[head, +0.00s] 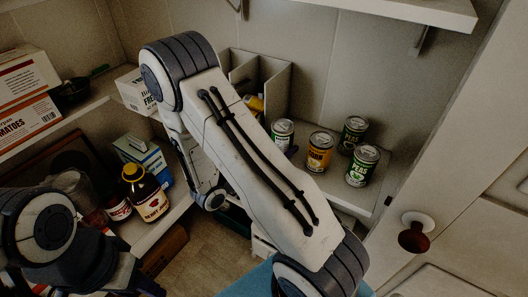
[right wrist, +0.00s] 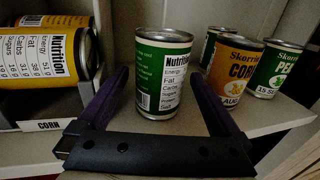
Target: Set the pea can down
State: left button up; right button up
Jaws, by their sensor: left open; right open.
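A green pea can (right wrist: 163,75) stands upright on the shelf (right wrist: 255,125) in the right wrist view, its nutrition label facing the camera. My right gripper (right wrist: 158,90) is open, with one purple finger on each side of this can; I cannot tell whether either touches it. In the head view this appears to be the leftmost pea can (head: 282,134), partly covered by my right arm, which also hides the right gripper. My left gripper (head: 145,284) is at the bottom left of the head view, empty and largely cut off.
A corn can (head: 319,152) and two more pea cans (head: 362,167) (head: 354,133) stand just right of it. Yellow cans (right wrist: 40,55) lie in a rack labelled CORN on the left. A syrup bottle (head: 147,195) and boxes fill the left shelves. The shelf's front right strip is bare.

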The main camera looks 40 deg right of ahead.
jog(key=s+a, duration=0.2)
jog(key=a, duration=0.9)
jog(key=s+a+r+m+g+y, duration=0.1)
jog(key=s+a+r+m+y, duration=0.1)
jog(key=s+a+m+y, duration=0.4)
jog(key=s+a+r+m+g+y, duration=0.1)
jog(key=s+a+r+m+y, duration=0.1)
jog(key=s+a+m+y, duration=0.4)
jog(key=s+a+y, duration=0.3)
jog(key=a+y, duration=0.3)
jog(key=a, duration=0.2)
jog(key=shift+r+m+g+y+p, duration=0.3)
jog(key=shift+r+g+y, duration=0.05)
jog(key=shift+g+y, duration=0.05)
